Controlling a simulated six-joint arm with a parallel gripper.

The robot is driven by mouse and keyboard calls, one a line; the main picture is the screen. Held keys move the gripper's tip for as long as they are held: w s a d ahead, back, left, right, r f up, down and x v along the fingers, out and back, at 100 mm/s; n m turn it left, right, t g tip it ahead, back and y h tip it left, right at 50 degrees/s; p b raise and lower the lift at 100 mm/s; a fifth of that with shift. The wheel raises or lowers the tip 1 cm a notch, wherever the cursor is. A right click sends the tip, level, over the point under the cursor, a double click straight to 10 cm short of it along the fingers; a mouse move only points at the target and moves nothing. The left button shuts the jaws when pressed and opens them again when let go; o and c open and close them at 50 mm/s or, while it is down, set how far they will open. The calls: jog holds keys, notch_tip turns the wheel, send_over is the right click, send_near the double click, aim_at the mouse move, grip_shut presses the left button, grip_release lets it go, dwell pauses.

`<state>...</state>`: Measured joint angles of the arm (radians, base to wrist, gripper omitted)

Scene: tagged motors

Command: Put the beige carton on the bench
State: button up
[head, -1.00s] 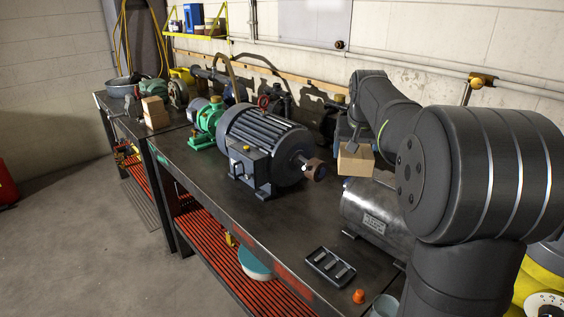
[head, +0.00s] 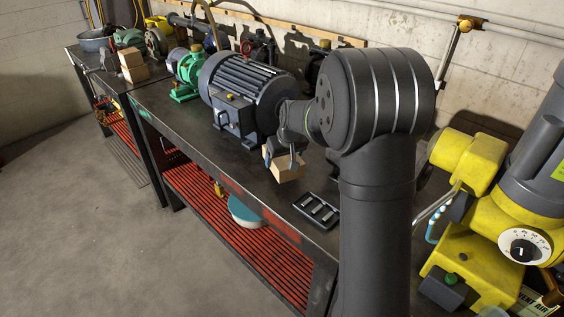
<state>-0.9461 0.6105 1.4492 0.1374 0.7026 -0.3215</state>
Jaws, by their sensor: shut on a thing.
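The beige carton (head: 287,171) is in my gripper (head: 284,152), at the front side of the bench (head: 232,158), just left of a dark tray. My gripper is shut on it and comes from above, covering part of its top. The carton looks slightly tilted. I cannot tell whether its underside touches the bench top or hangs a little above it. My arm hides the right end of the bench.
A large grey motor (head: 241,97) stands behind and left of the carton. The dark tray (head: 317,208) lies close on its right. A yellow machine (head: 470,200) stands at right. Bench top left of the carton is clear.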

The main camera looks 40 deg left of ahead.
jog(key=shift+f, duration=1.85)
jog(key=shift+f, duration=0.2)
jog(key=o, duration=1.2)
jog(key=v, duration=1.2)
jog(key=shift+r, duration=0.2)
jog(key=shift+f, duration=0.1)
